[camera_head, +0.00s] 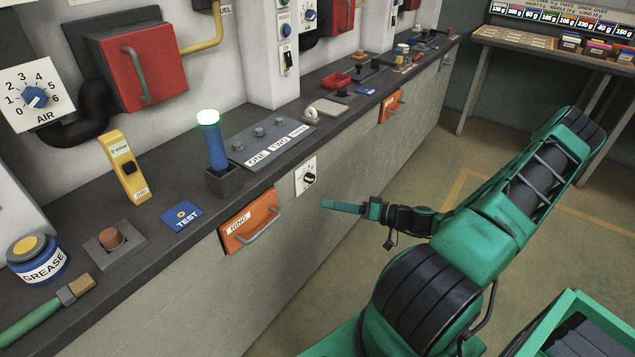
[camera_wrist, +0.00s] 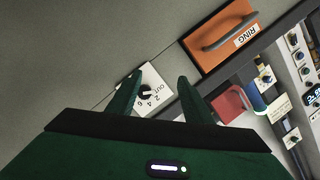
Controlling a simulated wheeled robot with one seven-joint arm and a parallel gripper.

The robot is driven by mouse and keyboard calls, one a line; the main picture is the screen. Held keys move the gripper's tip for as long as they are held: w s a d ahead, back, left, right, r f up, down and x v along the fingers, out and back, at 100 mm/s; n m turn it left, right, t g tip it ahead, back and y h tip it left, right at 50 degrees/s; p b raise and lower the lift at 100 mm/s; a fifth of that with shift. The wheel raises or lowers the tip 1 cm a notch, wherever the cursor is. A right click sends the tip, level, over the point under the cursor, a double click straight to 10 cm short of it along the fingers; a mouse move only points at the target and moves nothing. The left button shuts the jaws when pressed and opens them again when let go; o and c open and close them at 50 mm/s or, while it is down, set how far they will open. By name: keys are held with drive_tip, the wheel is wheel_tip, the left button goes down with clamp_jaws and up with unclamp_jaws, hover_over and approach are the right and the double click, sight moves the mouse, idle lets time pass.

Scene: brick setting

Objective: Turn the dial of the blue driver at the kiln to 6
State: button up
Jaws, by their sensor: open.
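The blue driver (camera_head: 216,150) stands upright in a dark square holder (camera_head: 224,183) on the bench, its round top glowing white. A white dial plate (camera_head: 301,182) with a black knob (camera_head: 309,178) is on the bench front, right of the orange RING drawer. In the wrist view the dial plate (camera_wrist: 155,79) shows 2, 4, 6 and OUT; which mark the knob points to is unclear. My gripper (camera_head: 325,205) is open and empty, out from the bench front near the dial. In the wrist view my gripper (camera_wrist: 157,80) has its fingers apart, framing the dial.
The orange RING drawer (camera_head: 236,236) has a protruding handle close to the dial. A white AIR dial (camera_head: 37,97), marked 0 to 6 with a blue knob, is on the left wall beside a red door (camera_head: 135,68).

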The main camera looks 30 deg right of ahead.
sight(313, 179)
drive_tip(key=w+d+r+m+t+h, duration=0.1)
drive_tip(key=w+d+m+t+h, duration=0.1)
drive_tip(key=d+t+h, duration=0.15)
drive_tip(key=shift+y, duration=0.45)
drive_tip(key=x, duration=0.9)
drive_tip(key=shift+w+d, duration=0.25)
drive_tip(key=shift+w, duration=0.25)
